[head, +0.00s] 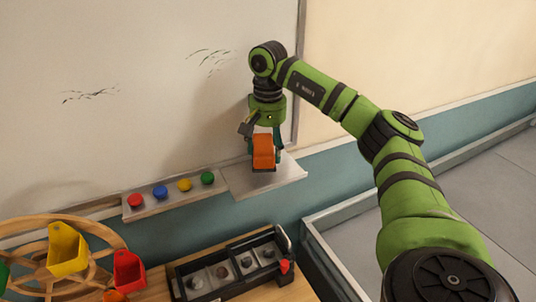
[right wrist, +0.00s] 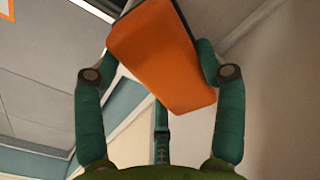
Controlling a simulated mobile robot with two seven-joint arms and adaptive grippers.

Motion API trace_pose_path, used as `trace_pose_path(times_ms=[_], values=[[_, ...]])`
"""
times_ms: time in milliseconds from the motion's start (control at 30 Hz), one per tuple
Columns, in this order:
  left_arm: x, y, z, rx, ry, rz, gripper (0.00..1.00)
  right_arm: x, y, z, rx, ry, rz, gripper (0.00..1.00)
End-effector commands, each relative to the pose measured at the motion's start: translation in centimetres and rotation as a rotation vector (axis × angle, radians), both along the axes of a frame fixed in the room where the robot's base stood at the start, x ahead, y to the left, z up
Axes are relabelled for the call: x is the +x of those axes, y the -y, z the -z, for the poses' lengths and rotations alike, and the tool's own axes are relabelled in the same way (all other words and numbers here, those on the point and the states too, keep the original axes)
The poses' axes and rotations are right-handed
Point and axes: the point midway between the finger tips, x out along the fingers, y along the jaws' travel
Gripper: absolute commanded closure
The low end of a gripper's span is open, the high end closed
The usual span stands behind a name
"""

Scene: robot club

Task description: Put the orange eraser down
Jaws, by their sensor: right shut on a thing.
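The orange eraser (head: 263,152) is in my right gripper (head: 264,140), at the right end of the whiteboard's ledge. In the right wrist view the eraser (right wrist: 165,55) sits between the two green fingers of the gripper (right wrist: 160,70), which are shut on it. A flat grey tray (head: 285,178) on the ledge lies directly beneath the eraser. The eraser's lower edge is close to the tray; I cannot tell whether it touches. My left gripper does not show.
Red, blue, yellow and green round pieces (head: 160,192) sit on the ledge strip left of the tray. Below are a black sorted box (head: 180,284) on a wooden table and a wooden wheel (head: 30,225) with coloured bins. The whiteboard (head: 130,120) rises behind.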

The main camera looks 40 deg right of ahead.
Motion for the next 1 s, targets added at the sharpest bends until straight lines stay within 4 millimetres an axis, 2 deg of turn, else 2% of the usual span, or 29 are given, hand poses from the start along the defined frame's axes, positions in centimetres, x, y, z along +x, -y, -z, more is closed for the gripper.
trace_pose_path(times_ms=[100, 233, 667, 700, 733, 767, 1000], values=[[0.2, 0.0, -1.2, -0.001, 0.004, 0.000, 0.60, -0.2, 0.0, 1.6, -0.001, -0.006, -0.001, 0.55], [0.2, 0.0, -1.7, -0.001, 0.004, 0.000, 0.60, -0.2, 0.1, 3.1, -0.002, -0.004, 0.000, 0.55], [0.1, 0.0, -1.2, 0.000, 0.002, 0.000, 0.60, -0.1, 0.0, 4.0, -0.001, -0.002, -0.001, 0.55], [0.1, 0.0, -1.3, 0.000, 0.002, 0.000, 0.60, -0.1, 0.0, 3.9, -0.001, -0.002, -0.001, 0.21], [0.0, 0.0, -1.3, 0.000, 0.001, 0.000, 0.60, -0.1, 0.0, 3.9, -0.001, -0.002, -0.001, 0.09], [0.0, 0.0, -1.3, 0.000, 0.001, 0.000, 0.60, -0.1, 0.0, 3.9, -0.001, -0.002, -0.001, 0.06], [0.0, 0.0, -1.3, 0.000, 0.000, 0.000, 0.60, -0.1, 0.0, 3.9, -0.001, -0.002, -0.001, 0.06]])
